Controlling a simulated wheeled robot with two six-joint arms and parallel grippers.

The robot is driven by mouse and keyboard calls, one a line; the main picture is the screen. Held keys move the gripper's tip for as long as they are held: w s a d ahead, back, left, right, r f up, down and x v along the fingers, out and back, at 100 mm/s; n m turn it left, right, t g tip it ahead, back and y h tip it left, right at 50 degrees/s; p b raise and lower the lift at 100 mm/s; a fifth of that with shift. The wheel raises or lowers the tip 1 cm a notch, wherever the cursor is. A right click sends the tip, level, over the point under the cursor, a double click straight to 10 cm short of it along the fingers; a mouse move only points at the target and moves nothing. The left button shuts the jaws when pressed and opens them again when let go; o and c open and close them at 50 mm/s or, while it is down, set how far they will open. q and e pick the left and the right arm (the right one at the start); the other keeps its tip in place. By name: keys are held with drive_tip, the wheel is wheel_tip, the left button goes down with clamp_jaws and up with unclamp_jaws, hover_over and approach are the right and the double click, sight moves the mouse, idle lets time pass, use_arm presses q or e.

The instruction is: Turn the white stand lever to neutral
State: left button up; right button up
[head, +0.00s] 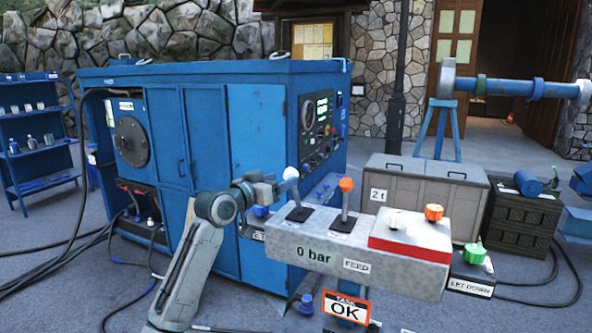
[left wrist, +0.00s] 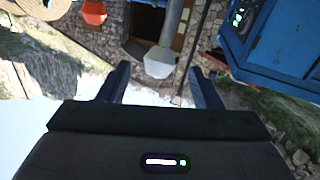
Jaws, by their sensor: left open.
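The white lever (head: 291,174) rises from a dark plate at the left of the grey control stand (head: 300,256); its shaft leans a little to the left in the head view. My left gripper (head: 276,186) is open, with its fingertips close to the white knob. In the left wrist view, which is upside down, the white knob (left wrist: 160,63) shows between the two fingertips (left wrist: 159,70); I cannot tell whether they touch it. The orange lever (head: 346,185) stands almost upright to the right. My right gripper is not in view.
A blue machine cabinet (head: 255,130) stands behind my left arm. A green knob (head: 474,252) is at the right. Grey crates (head: 425,190) stand behind the stand.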

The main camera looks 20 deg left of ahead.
sight(296, 173)
use_arm(q)
drive_tip(key=p+x, duration=0.2)
drive_tip(key=x, duration=0.5)
drive_tip(key=shift+w+p, duration=0.1)
drive_tip(key=shift+p, duration=0.2)
